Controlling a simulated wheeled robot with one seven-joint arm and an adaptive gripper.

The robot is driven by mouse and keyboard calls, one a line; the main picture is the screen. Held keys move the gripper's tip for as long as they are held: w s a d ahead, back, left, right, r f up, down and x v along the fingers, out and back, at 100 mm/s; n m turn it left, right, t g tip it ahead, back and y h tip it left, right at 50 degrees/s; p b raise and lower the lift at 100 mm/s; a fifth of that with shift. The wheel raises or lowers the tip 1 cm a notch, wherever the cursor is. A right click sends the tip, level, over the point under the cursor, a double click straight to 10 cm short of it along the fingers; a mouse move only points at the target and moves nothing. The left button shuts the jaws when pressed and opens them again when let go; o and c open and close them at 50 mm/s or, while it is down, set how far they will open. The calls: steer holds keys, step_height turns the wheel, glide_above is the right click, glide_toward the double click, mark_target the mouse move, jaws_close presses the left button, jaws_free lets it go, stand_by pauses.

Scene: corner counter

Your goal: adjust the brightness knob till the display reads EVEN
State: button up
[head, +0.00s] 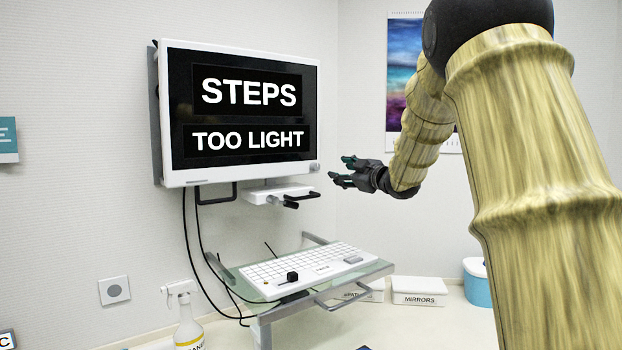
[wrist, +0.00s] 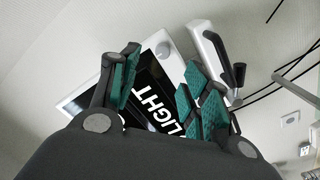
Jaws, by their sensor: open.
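The display (head: 246,83) is a white-framed monitor on the wall and reads "STEPS" above "TOO LIGHT". Part of it, with "LIGHT" turned on its side, shows in the wrist view (wrist: 150,88). A small round pale knob (head: 314,167) sits at the lower right corner of its frame. The knob also shows in the wrist view (wrist: 163,50), just beyond the gap between the fingers. My gripper (head: 343,170) is open and empty, to the right of the knob and apart from it. Its green-padded fingers (wrist: 161,82) are spread in the wrist view.
A white bracket with a dark handle (head: 284,198) hangs below the monitor. Beneath are a glass shelf with a white keyboard (head: 302,268), a spray bottle (head: 187,318) and a box marked MIRRORS (head: 419,291). Black cables hang at the left.

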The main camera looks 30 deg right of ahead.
mark_target(318, 168)
steer(key=w+p, duration=0.1)
steer(key=w, duration=0.2)
steer(key=w+a+p, duration=0.1)
steer(key=w, duration=0.3)
steer(key=w+p, duration=0.1)
steer(key=w, duration=0.2)
steer(key=shift+w+a, duration=0.15)
steer(key=shift+w, duration=0.45)
steer(key=c, duration=1)
steer(key=shift+d, duration=0.25)
jaws_close()
steer(key=shift+a, duration=0.15)
steer(key=shift+f+n, duration=0.15)
steer(key=shift+n, duration=0.15)
